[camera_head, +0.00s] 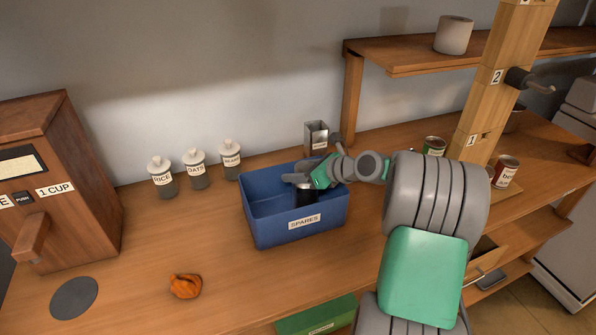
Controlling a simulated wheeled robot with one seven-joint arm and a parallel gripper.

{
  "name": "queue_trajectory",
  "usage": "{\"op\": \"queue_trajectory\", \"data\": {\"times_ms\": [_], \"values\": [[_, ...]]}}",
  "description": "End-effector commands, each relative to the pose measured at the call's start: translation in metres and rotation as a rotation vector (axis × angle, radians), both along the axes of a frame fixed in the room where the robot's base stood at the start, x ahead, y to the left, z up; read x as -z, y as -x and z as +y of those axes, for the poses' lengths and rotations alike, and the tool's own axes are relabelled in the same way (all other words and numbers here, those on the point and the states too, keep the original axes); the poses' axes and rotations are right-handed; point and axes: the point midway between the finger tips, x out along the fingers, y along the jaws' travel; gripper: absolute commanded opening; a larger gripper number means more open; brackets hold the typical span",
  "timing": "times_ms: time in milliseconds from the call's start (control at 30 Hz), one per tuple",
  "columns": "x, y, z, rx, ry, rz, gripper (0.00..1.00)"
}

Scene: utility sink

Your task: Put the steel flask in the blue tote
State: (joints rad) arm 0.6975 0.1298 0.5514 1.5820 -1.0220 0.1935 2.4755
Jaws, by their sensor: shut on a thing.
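The blue tote (268,225), labelled SPARES, stands on the wooden counter with its top open. My gripper (305,183) reaches in from the right over the tote and is shut on a dark, cylinder-like thing with a paler top, which I take to be the steel flask (306,197). The flask looks upright and is within the tote's outline, behind its front wall. Its lower end is hidden by that wall, so I cannot tell whether it touches the tote's floor.
Several labelled jars (195,170) stand left of the tote. A square metal canister (316,138) is just behind it. An orange lump (185,286) lies in front left. A wooden dispenser (60,185) fills the left. A numbered wooden post (485,100) and shelf (400,55) rise at right.

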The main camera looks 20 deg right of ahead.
Motion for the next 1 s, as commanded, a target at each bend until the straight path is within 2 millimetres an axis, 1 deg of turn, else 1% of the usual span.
{"op": "queue_trajectory", "data": {"times_ms": [233,267,500,800,867,933,1000], "values": [[-0.001,-0.001,0.001,-0.001,0.001,-0.003,0.00],[0.001,0.000,0.001,-0.002,0.001,-0.001,0.54],[0.001,0.000,0.001,-0.002,0.001,-0.001,0.74],[-0.001,0.000,0.001,-0.002,0.001,-0.002,0.75],[-0.004,0.004,-0.003,0.000,0.000,-0.001,0.75],[-0.010,0.013,-0.009,0.003,0.002,-0.004,0.75],[-0.017,0.025,-0.017,0.004,0.002,-0.003,0.75]]}}
